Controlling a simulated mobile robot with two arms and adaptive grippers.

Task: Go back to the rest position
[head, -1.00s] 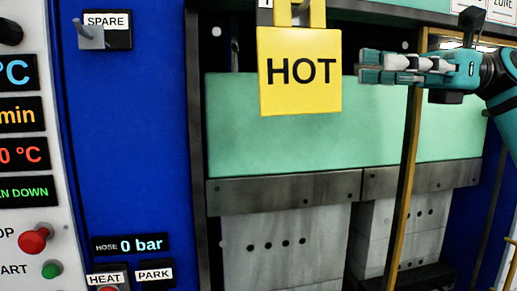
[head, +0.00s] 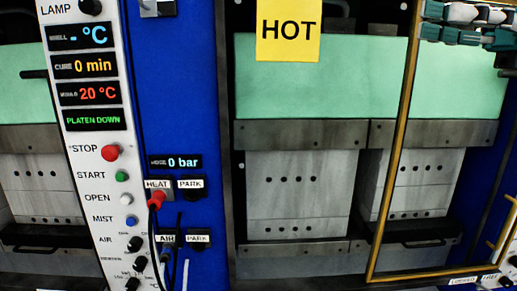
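My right gripper (head: 432,22) is at the top right of the head view, cut off in part by the top edge. Its teal fingertips point left, in front of the press and beside the upper part of the yellow frame. Nothing clearly shows between the fingers, and I cannot tell whether they are open or shut. My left gripper is not in view.
A yellow HOT sign (head: 288,31) hangs before the press's green platen (head: 340,85). Grey mould blocks (head: 295,190) stand below. A yellow-framed guard (head: 396,150) is at right. The control panel (head: 95,175) reads PLATEN DOWN. A red plug (head: 157,199) sits at HEAT.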

